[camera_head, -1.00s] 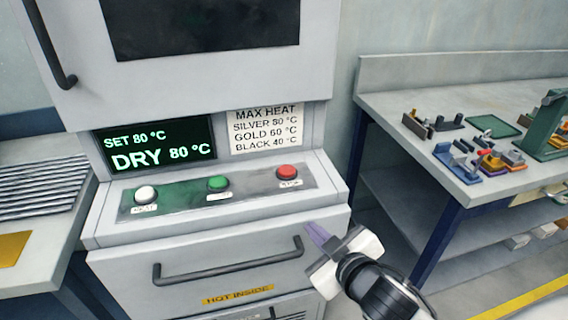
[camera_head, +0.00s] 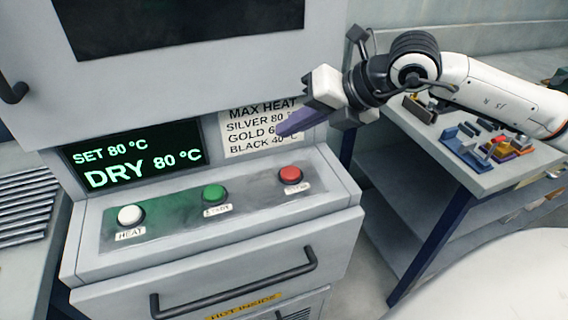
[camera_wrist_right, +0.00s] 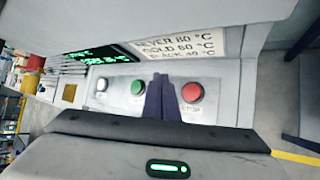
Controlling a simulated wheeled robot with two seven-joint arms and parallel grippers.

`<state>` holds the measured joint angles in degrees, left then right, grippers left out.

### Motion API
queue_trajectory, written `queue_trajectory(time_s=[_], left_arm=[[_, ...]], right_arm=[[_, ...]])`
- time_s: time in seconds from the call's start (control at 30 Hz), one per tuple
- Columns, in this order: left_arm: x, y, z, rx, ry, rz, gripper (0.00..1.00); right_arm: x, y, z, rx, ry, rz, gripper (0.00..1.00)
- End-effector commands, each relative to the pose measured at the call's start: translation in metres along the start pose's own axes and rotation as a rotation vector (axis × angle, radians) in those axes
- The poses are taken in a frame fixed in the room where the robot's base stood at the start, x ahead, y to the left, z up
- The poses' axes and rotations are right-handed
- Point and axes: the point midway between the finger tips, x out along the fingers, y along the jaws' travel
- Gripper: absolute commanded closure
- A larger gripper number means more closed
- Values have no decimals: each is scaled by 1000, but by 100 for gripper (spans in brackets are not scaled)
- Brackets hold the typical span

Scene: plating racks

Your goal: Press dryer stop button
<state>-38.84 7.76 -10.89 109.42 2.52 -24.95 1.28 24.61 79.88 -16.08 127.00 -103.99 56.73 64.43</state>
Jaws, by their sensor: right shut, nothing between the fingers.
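The dryer's red stop button (camera_head: 290,175) is at the right end of the sloped button panel (camera_head: 250,198). It also shows in the right wrist view (camera_wrist_right: 192,92), just right of the fingers. My right gripper (camera_head: 284,133) is shut and empty, with its purple fingers in front of the heat label, above the red button and apart from it. In the wrist view the shut fingers (camera_wrist_right: 161,84) appear between the green and red buttons. The green start button (camera_head: 213,193) and white heat button (camera_head: 130,215) are to the left. My left gripper is out of view.
The dryer display (camera_head: 135,155) reads SET 80 °C and DRY 80 °C. A max heat label (camera_head: 250,140) is beside it. A drawer handle (camera_head: 235,283) juts out below the panel. A side table (camera_head: 485,181) with small fixtures stands at the right.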

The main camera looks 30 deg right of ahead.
Motion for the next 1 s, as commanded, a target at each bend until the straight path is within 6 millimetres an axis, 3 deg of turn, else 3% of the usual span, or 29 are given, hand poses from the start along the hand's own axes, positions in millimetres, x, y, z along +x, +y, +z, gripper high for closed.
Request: queue_trajectory(time_s=[0.13, 0.57, 1.0], left_arm=[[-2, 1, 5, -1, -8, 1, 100], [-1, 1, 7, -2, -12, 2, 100], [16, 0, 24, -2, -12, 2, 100]], right_arm=[[-6, -12, 10, -6, -28, -58, 100], [-4, -14, 8, -7, -26, -59, 100], [28, -40, -16, -7, -23, -59, 100]])
